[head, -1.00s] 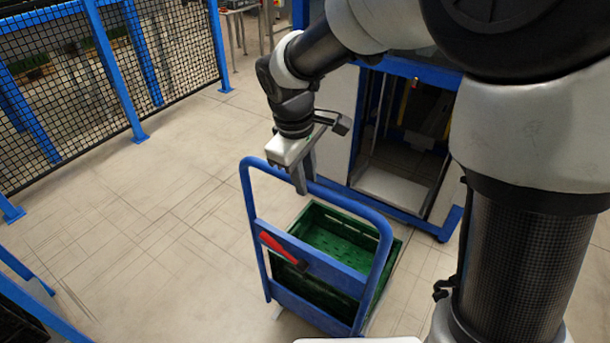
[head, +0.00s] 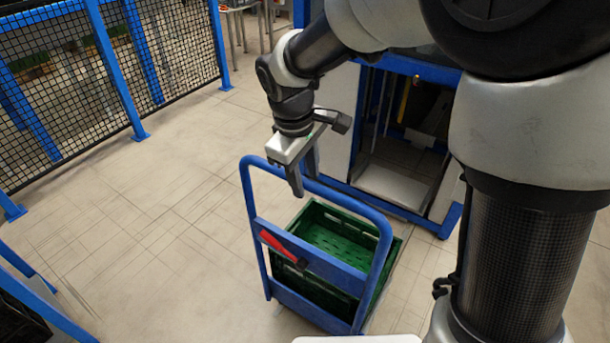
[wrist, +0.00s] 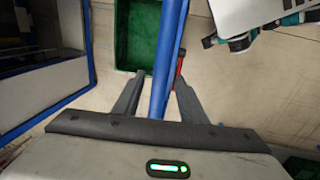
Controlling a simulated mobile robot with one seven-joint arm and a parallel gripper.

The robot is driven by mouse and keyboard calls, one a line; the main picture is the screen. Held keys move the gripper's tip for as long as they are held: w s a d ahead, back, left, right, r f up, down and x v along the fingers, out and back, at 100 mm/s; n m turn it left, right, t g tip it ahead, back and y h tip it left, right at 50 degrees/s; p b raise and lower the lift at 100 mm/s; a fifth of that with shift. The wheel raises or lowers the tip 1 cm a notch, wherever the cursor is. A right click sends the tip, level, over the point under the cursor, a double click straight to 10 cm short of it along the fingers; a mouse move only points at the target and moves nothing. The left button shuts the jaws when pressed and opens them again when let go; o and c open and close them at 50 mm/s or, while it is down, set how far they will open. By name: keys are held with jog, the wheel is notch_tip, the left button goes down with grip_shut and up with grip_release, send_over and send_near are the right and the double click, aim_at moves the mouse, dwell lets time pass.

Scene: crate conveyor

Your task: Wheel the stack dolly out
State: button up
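The blue stack dolly (head: 315,262) stands on the floor in the head view, its tubular push handle facing me and a red lever on its cross panel. A green crate (head: 345,226) sits on it behind the handle. My gripper (head: 305,185) is at the handle's top bar, pointing down. In the wrist view, the blue bar (wrist: 168,70) runs between the two fingers of my gripper (wrist: 160,78), with a visible gap on both sides. The fingers are open around the bar. The green crate (wrist: 127,45) shows beyond them. The dolly's wheels are mostly hidden.
A blue-framed machine with an open bay (head: 400,160) stands close behind the dolly. A black mesh fence (head: 60,90) with blue posts runs along the left. A blue rail (head: 40,312) lies at the lower left. The tiled floor (head: 150,215) left of the dolly is clear.

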notch_tip(320, 180, up, 17)
jog(key=s+a+p, duration=0.2)
jog(key=p, duration=0.1)
jog(key=shift+s+p, duration=0.4)
jog(key=s+d+f+m+t+y, duration=0.1)
jog(key=s+d+m+t, duration=0.3)
jog(key=s+d+m, duration=0.95)
notch_tip(320, 180, up, 14)
jog(key=s+d+n+p, duration=0.1)
jog(key=d+n+p, duration=0.1)
jog(key=p, duration=1.2)
jog(key=shift+s, duration=0.35)
